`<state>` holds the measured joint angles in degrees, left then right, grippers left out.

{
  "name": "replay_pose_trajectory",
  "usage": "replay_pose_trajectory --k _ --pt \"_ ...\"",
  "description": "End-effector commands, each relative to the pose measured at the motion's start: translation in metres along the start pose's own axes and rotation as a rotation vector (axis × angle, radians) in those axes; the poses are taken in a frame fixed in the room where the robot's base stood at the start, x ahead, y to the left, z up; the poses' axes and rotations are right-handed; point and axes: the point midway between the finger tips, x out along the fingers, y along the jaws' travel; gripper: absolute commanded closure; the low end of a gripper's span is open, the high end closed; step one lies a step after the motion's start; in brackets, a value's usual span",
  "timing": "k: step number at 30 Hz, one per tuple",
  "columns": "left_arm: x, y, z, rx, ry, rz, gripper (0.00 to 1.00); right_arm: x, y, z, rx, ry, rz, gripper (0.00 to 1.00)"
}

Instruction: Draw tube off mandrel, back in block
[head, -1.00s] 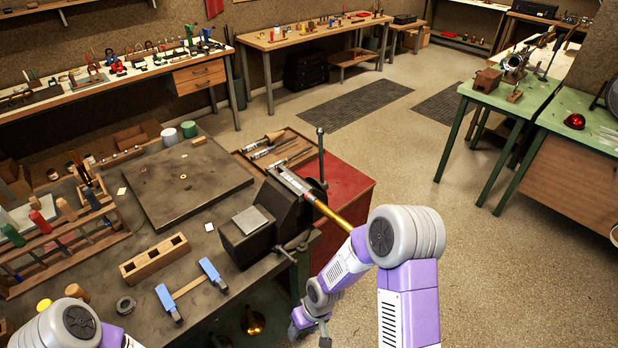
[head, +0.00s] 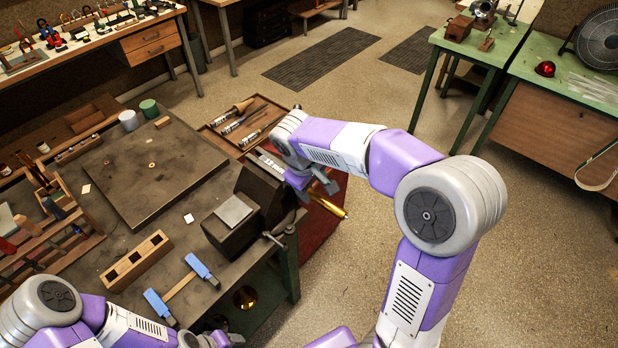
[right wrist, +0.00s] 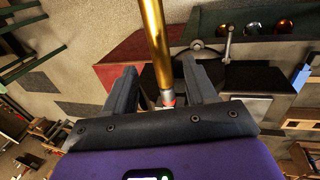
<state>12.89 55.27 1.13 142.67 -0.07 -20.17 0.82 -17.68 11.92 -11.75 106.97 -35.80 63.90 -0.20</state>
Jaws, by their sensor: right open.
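The brass tube (head: 329,206) juts from the vise (head: 262,190) toward the lower right, on the steel mandrel, mostly hidden by my right arm. In the right wrist view the tube (right wrist: 155,35) runs down between the fingers, with a short grey steel length (right wrist: 167,96) below it. My right gripper (head: 318,188) is open, one finger on each side of the tube line; no contact shows. The wooden block (head: 125,272) with square holes lies on the bench left of the vise. My left gripper (head: 212,340) is at the bottom edge, partly cut off, its jaws unclear.
A blue-ended tool with a wooden bar (head: 182,285) lies in front of the block. A dark flat plate (head: 150,190) covers the bench middle. A tool tray (head: 240,125) sits on the red cabinet behind the vise. Open floor lies to the right.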

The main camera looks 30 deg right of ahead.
Motion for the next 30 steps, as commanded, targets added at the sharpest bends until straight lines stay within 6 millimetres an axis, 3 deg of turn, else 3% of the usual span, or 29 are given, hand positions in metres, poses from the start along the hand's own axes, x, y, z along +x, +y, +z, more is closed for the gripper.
replay_pose_trajectory --k 3,9,19,30 --pt "0.003 -0.001 0.001 0.000 -0.001 0.000 0.41 0.020 -0.001 0.001 0.000 -0.004 -0.001 0.44" --pt "0.004 -0.002 0.000 0.000 -0.001 0.000 0.41 0.038 -0.001 0.001 0.000 -0.003 -0.002 0.44" --pt "0.004 -0.002 0.000 0.000 -0.001 0.000 0.41 0.042 -0.001 0.000 0.000 0.000 -0.002 0.44" --pt "0.004 -0.002 0.000 0.000 -0.001 0.000 0.41 0.041 -0.001 0.000 0.000 0.000 -0.002 1.00"
